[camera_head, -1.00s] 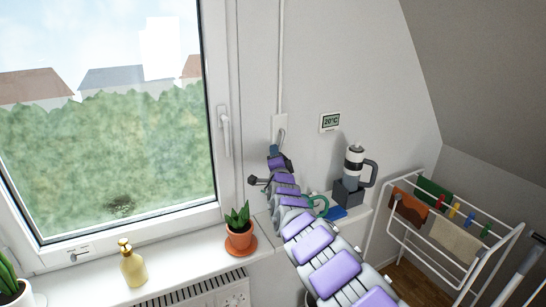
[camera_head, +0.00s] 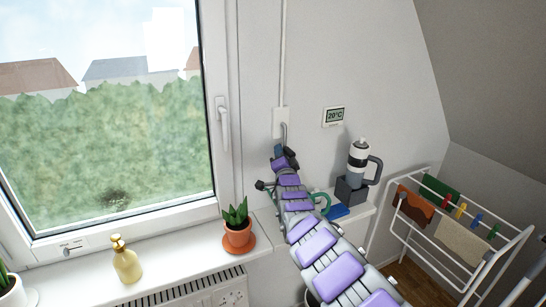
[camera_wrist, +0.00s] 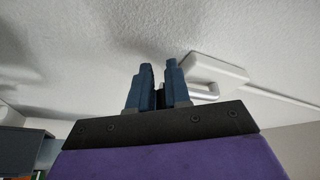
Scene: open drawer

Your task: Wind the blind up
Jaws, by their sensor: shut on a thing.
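The blind's winder is a white box (camera_head: 280,122) on the wall right of the window, with a pale cord or rod running up from it. A small grey crank handle (camera_head: 284,132) hangs at its lower edge. My gripper (camera_head: 279,149) is just below the box, with its blue fingers at the crank. In the wrist view the white box (camera_wrist: 222,72) is right of my fingers (camera_wrist: 161,76), which are shut on the crank's end; a small dark piece shows between them. The grip itself is mostly hidden in the head view. No blind shows across the visible window pane (camera_head: 105,130).
A window handle (camera_head: 222,122) sticks out left of my gripper. A potted plant (camera_head: 238,236) and a yellow bottle (camera_head: 126,262) stand on the sill. A thermostat (camera_head: 334,116), a flask-like appliance (camera_head: 358,165) and a drying rack (camera_head: 450,225) are to the right.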

